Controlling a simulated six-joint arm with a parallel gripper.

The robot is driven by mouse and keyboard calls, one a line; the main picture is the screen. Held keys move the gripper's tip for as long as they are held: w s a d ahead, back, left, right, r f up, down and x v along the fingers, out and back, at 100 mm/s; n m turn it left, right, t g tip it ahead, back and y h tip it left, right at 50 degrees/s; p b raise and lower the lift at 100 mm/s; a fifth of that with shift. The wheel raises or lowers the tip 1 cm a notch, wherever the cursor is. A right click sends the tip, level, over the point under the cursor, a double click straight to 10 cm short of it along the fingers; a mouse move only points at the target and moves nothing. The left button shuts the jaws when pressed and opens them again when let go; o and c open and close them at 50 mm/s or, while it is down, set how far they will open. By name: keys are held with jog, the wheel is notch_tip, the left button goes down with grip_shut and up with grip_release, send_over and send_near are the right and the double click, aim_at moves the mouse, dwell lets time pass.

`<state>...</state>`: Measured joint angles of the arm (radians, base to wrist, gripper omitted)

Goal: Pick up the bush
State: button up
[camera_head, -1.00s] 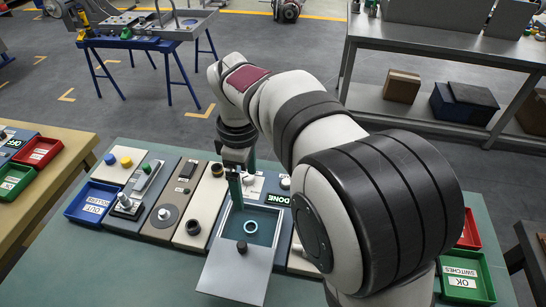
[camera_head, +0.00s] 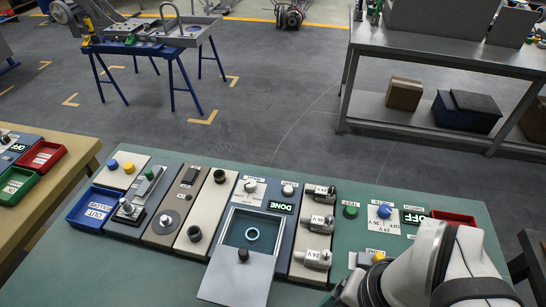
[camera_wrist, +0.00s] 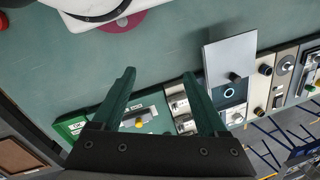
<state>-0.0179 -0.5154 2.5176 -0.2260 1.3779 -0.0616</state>
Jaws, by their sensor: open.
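A pale blue ring (camera_head: 252,234), the likeliest bush, lies in a teal recessed box (camera_head: 233,222) on the bench. It also shows in the wrist view (camera_wrist: 229,92). The box's grey lid plate (camera_head: 232,283) with a black knob (camera_head: 243,254) sits at its front, leaving the ring uncovered. A black ring-shaped part (camera_head: 195,233) sits on the beige panel to the left. My gripper (camera_wrist: 159,73) is open and empty in the wrist view. The ring lies to the right of its fingers, not between them. The gripper is hidden in the head view, where my arm is at lower right.
Panels with knobs and switches line the green bench (camera_head: 150,280). A blue tray (camera_head: 92,207) stands at its left end, and a red tray (camera_head: 455,217) at the right. Several grey connectors (camera_head: 318,223) stand right of the box. The bench's front left is clear.

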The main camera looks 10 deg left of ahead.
jog(key=w+a+r+n+h, duration=0.1)
jog(key=w+a+n, duration=0.2)
jog(key=w+n, duration=0.2)
jog(key=w+a+r+n, duration=0.1)
jog(key=w+a+n, duration=0.2)
jog(key=w+n, duration=0.3)
jog(key=n, duration=1.4)
send_over(252, 236)
notch_tip(252, 236, down, 5)
jog(key=shift+h, duration=0.4)
notch_tip(252, 236, down, 15)
jog(key=shift+f, duration=0.1)
grip_shut()
